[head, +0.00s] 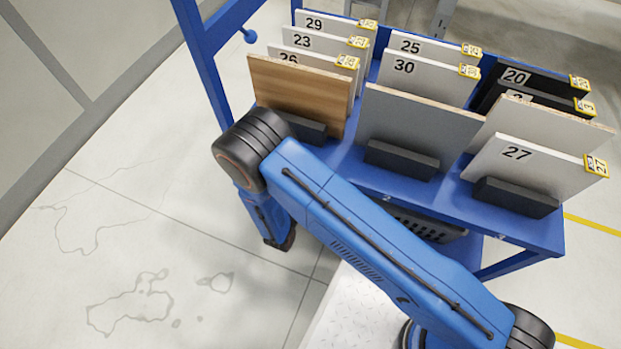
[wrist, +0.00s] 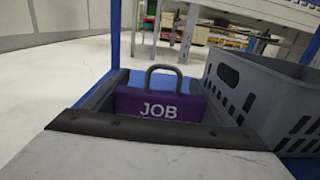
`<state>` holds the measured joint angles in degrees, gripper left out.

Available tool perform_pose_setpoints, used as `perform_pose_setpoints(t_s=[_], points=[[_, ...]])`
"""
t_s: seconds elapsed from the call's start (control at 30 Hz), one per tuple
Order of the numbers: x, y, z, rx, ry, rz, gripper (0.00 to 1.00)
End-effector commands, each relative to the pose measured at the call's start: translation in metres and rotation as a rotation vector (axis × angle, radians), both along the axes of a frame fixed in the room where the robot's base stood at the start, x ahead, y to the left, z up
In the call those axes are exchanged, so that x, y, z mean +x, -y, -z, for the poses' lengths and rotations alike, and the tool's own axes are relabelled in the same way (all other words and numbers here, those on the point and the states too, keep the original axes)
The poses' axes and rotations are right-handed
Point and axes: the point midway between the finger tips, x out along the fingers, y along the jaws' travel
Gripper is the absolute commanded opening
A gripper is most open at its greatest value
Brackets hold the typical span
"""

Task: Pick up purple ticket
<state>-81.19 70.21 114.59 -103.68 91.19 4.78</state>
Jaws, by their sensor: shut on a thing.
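The purple ticket (wrist: 160,104) shows in the wrist view, marked "JOB" in white, with a grey loop handle on top. Its lower part is hidden behind a dark bar across the view. In the head view I cannot make out the ticket. My gripper (head: 280,242) is at the end of the blue arm, pointing down by the left front side of the blue cart (head: 400,192). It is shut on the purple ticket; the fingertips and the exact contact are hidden.
A grey slotted crate (wrist: 262,95) stands close to the right of the ticket; its slotted side also shows under the cart top (head: 425,224). The floor to the left is clear.

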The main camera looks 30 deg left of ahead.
Motion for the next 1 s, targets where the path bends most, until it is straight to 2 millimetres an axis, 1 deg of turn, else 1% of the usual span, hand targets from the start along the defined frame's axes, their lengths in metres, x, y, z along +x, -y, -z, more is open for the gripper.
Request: perform_pose_setpoints(t_s=[0.03,0.17,0.5,0.6,0.8,1.0], points=[[-0.014,0.000,0.003,-0.004,-0.001,-0.008,0.57],[-0.039,0.002,0.002,-0.002,-0.001,-0.008,0.57],[-0.117,0.009,0.002,-0.003,-0.001,-0.008,0.57],[-0.135,0.011,0.003,-0.003,-0.001,-0.007,0.57],[-0.161,0.014,0.003,-0.002,-0.001,-0.005,0.57],[-0.172,0.015,0.002,-0.002,-0.001,-0.004,0.57]])
